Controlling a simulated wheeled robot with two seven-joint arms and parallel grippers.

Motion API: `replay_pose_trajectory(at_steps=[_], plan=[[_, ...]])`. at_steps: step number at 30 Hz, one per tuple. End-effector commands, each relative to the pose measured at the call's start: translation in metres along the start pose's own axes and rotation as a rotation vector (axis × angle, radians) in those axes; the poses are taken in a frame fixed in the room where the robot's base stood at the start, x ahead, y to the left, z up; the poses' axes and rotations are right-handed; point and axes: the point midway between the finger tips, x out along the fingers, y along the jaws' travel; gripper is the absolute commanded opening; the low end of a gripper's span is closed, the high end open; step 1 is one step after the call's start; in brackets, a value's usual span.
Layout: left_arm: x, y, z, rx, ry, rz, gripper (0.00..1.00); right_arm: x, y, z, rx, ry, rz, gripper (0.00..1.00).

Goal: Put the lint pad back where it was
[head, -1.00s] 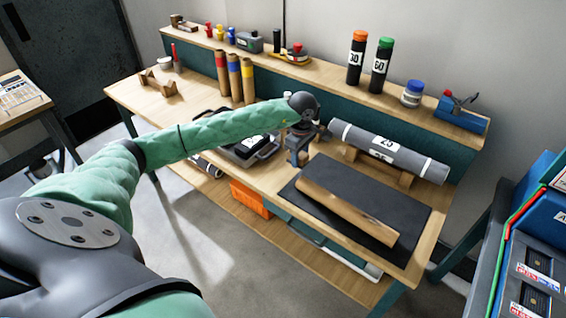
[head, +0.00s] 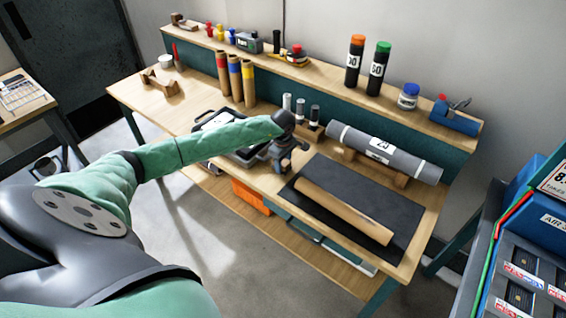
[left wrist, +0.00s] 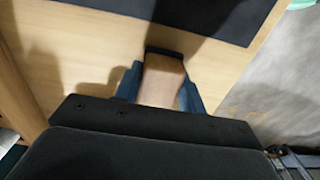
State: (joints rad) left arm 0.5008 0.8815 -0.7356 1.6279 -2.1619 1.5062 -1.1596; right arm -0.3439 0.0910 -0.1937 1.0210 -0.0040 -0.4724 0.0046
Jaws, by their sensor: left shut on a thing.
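My left gripper (head: 283,163) is over the workbench, between the black tray and the dark mat. In the left wrist view its blue fingers (left wrist: 160,88) are shut on a wooden-backed block with a dark end, which I take as the lint pad (left wrist: 163,74). In the head view the pad is mostly hidden by the gripper and arm. The wrist view shows pale bench top around it; I cannot tell whether it touches the bench. My right gripper is not in view.
The dark mat (head: 408,212) with a brown roll (head: 343,211) lies to the right. A grey roll (head: 400,158) rests on wooden cradles behind it. A wooden stand (head: 309,131) with grey cylinders is behind the gripper. The black tray (head: 250,161) is left, partly under my arm.

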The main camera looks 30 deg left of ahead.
Motion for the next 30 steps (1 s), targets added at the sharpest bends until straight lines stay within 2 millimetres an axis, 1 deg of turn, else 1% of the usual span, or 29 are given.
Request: replay_pose_trajectory(at_steps=[1, 3, 6, 14, 19, 20, 22, 23, 30], plan=[[0.002, -0.001, 0.001, 0.000, -0.001, -0.001, 0.15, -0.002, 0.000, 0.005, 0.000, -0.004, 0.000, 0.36], [0.006, 0.000, 0.001, 0.000, -0.001, -0.002, 0.15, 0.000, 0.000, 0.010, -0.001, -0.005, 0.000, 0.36], [0.009, 0.000, 0.000, 0.001, -0.001, -0.001, 0.15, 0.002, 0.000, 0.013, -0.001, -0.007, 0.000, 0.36], [0.011, 0.000, 0.000, 0.001, 0.000, 0.000, 0.15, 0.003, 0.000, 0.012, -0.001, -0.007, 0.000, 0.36], [0.012, 0.000, 0.000, 0.001, 0.000, 0.000, 0.15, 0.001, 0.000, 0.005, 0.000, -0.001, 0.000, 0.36], [0.011, 0.000, 0.000, 0.001, 0.000, 0.000, 0.46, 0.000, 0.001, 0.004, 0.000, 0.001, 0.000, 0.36], [0.011, 0.000, 0.000, 0.001, 0.000, 0.000, 0.60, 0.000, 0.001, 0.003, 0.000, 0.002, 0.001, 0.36], [0.011, 0.000, 0.000, 0.001, 0.000, 0.000, 0.62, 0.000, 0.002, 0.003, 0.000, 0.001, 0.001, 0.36], [0.011, 0.000, 0.000, 0.001, 0.000, 0.000, 0.62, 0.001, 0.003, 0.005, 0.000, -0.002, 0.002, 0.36]])
